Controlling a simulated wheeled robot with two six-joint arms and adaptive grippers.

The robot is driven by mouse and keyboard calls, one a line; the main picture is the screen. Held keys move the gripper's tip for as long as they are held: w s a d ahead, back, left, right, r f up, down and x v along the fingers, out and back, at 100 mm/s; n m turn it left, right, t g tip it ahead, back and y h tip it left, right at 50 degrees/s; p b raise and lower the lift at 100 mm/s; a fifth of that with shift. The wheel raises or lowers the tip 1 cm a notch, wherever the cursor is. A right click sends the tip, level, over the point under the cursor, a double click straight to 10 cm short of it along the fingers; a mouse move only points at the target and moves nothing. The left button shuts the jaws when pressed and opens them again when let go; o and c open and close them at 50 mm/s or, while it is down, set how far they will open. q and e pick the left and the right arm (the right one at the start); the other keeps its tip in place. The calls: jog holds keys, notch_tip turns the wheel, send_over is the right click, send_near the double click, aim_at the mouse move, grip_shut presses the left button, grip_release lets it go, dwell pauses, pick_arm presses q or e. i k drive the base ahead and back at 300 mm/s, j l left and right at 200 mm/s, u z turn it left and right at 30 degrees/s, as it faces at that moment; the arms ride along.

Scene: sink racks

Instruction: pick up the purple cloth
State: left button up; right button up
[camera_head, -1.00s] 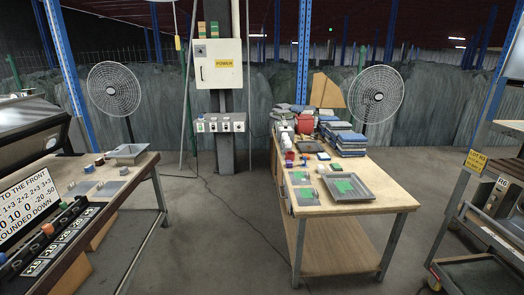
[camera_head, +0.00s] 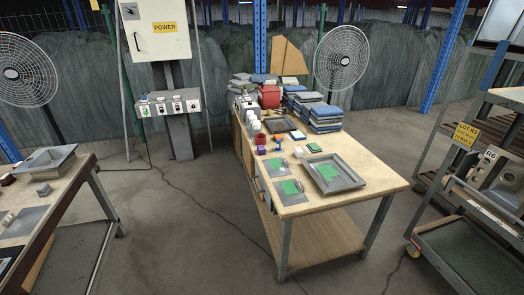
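I cannot make out a clearly purple cloth. Stacks of folded blue, grey and white cloths (camera_head: 325,118) stand at the far right part of the wooden table (camera_head: 345,205), and more folded cloths lie at its back. A small dark purple item (camera_head: 261,149) stands near the table's left edge below the white bottles; it is too small to tell what it is. Neither of my grippers is in view.
A grey tray (camera_head: 363,181) with a green patch lies on the table's front. A red container (camera_head: 269,97) and white bottles (camera_head: 253,121) stand behind. Another bench (camera_head: 70,192) is at left, a cart (camera_head: 468,252) at right. Open floor lies between the bench and table.

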aim_at(261, 148)
jog(key=u, duration=0.8)
jog(key=i, duration=1.6)
jog(key=j+u, duration=0.05)
jog(key=j, duration=0.05)
